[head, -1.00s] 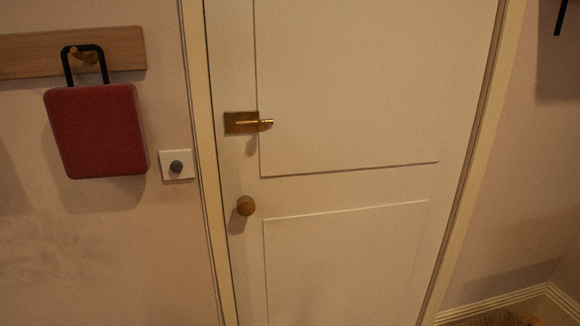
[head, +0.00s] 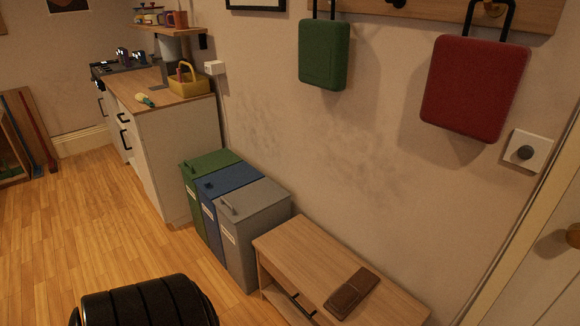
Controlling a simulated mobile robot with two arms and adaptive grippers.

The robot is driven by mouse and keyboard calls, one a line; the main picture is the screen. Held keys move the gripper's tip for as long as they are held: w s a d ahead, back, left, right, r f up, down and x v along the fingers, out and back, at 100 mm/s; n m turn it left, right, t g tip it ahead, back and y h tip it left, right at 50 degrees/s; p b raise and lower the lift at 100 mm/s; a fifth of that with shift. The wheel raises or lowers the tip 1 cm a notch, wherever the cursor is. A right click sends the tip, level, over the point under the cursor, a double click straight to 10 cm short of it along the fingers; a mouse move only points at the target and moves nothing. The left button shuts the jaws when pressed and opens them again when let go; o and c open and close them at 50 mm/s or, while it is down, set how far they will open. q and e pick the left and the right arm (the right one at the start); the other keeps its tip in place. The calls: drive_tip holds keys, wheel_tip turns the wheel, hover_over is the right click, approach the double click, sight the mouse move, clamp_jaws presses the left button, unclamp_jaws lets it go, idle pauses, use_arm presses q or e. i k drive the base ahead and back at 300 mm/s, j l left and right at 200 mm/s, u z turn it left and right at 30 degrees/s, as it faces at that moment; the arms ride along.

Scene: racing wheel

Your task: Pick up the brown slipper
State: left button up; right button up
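A flat brown item (head: 352,291), which looks like the brown slipper, lies on top of a low wooden bench (head: 299,238) at the lower right. It lies at a slant near the bench's front edge, and nothing covers it. I cannot make out a second slipper. Neither of my grippers shows in the head view. A ribbed black rounded part (head: 150,303) at the bottom left is probably mine.
Green, blue and grey bins (head: 255,202) stand left of the bench against the wall. A kitchen counter (head: 165,125) with a yellow caddy (head: 188,83) is beyond. Green (head: 323,55) and red (head: 474,87) bags hang above. Wooden floor (head: 90,220) at left is clear.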

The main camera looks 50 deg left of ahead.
sight(343, 302)
drive_tip(key=u, duration=1.15)
drive_tip(key=k+j, duration=0.05)
